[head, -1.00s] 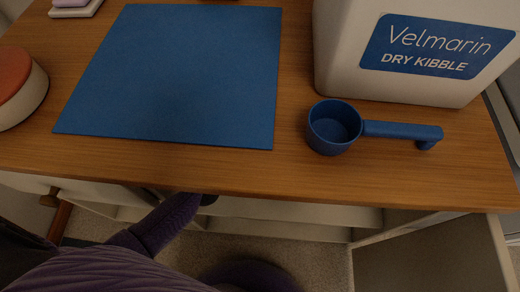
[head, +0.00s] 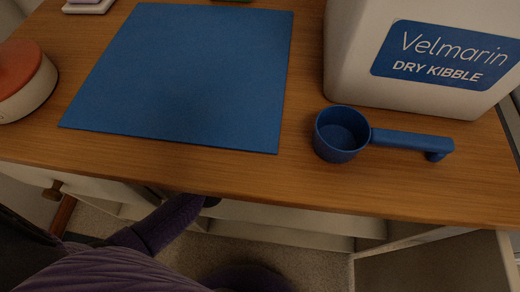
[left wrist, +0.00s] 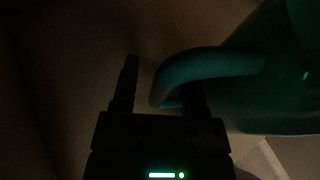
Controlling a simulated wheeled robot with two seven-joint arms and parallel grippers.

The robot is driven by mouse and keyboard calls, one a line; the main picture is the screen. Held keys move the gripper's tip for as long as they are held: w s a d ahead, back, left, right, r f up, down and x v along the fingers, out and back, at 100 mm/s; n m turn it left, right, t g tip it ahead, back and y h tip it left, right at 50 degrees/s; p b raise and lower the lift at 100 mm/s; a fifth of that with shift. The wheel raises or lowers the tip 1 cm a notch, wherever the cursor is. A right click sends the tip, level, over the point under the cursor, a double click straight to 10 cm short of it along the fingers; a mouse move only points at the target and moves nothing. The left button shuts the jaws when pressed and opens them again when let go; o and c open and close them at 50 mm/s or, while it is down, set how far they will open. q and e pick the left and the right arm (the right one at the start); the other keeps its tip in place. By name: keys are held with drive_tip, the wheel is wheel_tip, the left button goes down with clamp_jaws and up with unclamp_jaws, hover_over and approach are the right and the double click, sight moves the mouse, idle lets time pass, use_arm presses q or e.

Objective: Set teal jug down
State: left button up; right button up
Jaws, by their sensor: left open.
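The teal jug (left wrist: 270,85) shows only in the left wrist view, dark and cut off by the right edge. Its curved handle (left wrist: 208,64) reaches left, with its end beside the right finger of my left gripper (left wrist: 162,90). That gripper's fingers are apart; the left finger stands clear of the handle. The dimness hides whether the right finger touches the handle, and I cannot tell what the jug rests on. The jug is not in the head view. My right gripper is not in view.
A wooden top holds a blue mat (head: 185,75), a blue scoop (head: 342,135), a white kibble container (head: 350,60) and a round red-lidded container (head: 20,80). An open drawer (head: 430,265) juts out below at right. The mat is bare in its visible part.

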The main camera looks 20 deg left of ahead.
use_arm(q)
drive_tip(key=v, duration=1.2)
drive_tip(key=shift+p, duration=0.3)
use_arm(e)
drive_tip(key=shift+s+f, duration=0.15)
drive_tip(key=shift+s, duration=0.8)
use_arm(q)
drive_tip(key=shift+r, duration=0.1)
